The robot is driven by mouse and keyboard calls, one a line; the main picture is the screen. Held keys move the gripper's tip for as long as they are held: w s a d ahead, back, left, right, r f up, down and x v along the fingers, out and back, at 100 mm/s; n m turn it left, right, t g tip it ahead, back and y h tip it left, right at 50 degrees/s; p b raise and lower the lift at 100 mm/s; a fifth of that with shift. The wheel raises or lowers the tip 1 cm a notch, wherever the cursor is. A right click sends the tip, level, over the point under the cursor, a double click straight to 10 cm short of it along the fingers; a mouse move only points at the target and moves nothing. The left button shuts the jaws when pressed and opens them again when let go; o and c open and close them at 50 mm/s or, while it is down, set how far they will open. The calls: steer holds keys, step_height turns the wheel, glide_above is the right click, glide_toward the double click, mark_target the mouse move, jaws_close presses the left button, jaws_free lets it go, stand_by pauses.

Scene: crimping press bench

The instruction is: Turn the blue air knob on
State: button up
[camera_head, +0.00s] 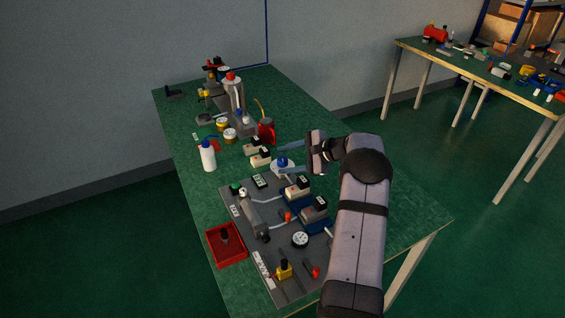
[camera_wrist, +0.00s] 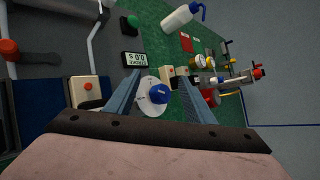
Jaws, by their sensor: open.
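In the wrist view my gripper (camera_wrist: 159,77) has a clear gap between each finger and the knob. I cannot tell whether the fingers are level with the knob or above it.
Two white boxes with switches, one (camera_head: 298,187) nearest, stand just in front of the knob. A white bottle (camera_head: 208,157), red tray (camera_head: 226,245) and red can (camera_head: 266,131) stand around.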

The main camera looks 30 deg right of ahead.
mark_target(284, 159)
steer(key=d+m+t, duration=0.1)
steer(key=m, duration=0.3)
steer(key=s+d+m+t, duration=0.1)
steer(key=m, duration=0.3)
steer(key=d+f+m+t+h+b, duration=0.1)
steer(key=m, duration=0.2)
steer(key=shift+s+d+m, duration=0.2)
steer(key=shift+d+m, duration=0.15)
steer(key=shift+m, duration=0.05)
steer(key=shift+p+x, duration=0.8)
steer(key=shift+x, duration=2.9)
steer(key=shift+c, duration=0.7)
steer(key=shift+f, duration=0.1)
steer(key=c, duration=0.9)
